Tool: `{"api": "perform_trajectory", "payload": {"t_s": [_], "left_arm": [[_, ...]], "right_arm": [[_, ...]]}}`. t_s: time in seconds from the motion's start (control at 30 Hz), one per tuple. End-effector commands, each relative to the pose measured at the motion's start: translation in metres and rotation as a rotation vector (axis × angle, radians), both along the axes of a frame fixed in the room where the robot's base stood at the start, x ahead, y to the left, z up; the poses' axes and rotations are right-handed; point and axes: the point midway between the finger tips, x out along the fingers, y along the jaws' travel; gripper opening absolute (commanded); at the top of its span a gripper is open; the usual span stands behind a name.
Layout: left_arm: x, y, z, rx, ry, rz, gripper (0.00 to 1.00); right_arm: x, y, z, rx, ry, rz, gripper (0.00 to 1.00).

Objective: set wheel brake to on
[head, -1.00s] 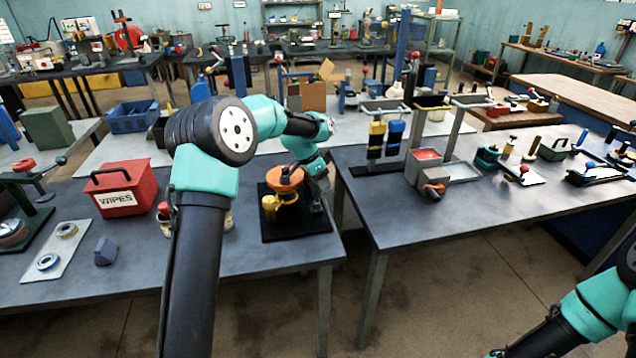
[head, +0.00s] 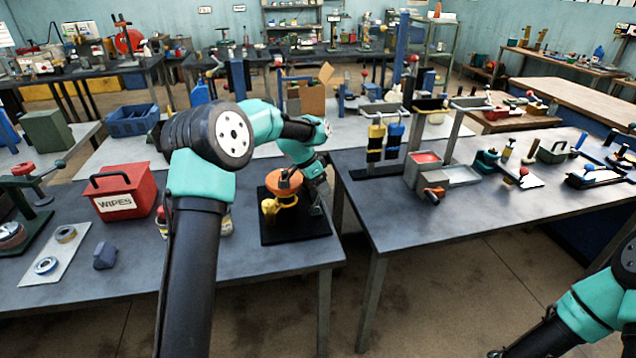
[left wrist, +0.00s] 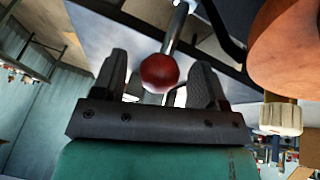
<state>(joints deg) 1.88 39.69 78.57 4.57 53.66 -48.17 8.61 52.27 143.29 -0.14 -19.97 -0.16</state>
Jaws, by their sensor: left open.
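An orange wheel (head: 284,182) with a yellow-gold bracket (head: 270,206) stands on a black base plate (head: 296,228) near the right end of the left table. My left gripper (head: 316,200) is at the wheel's right side, pointing down. In the left wrist view, its two dark fingers are apart, and a red ball knob (left wrist: 159,72) on a metal lever (left wrist: 176,32) shows between them. I cannot tell whether either finger touches the knob. The orange wheel also fills the upper right of that view (left wrist: 288,50). My right arm shows at the lower right of the head view, but its gripper is out of sight.
A red wipes box (head: 120,190) stands left of my left arm on the left table (head: 110,280). A grey block (head: 105,255) and a pale plate (head: 55,254) with rings lie nearby. A gap separates this table from the right table (head: 430,225), which holds several fixtures.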

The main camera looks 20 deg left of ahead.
Motion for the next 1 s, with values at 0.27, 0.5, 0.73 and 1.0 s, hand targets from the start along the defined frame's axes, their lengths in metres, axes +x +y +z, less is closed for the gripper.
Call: {"api": "perform_trajectory", "payload": {"t_s": [0.27,0.5,0.73,1.0], "left_arm": [[-0.002,0.007,0.017,0.000,-0.003,0.001,0.67],[-0.008,0.024,0.054,0.000,-0.004,0.002,0.67],[-0.014,0.041,0.094,0.001,-0.003,0.002,0.67],[-0.022,0.061,0.139,0.001,-0.003,0.002,0.67]], "right_arm": [[0.000,0.000,0.000,0.000,0.000,0.000,0.43],[0.000,0.000,0.000,0.000,0.000,0.000,0.43],[0.000,0.000,0.000,0.000,0.000,0.000,0.43],[0.000,0.000,0.000,0.000,0.000,0.000,0.43]]}}
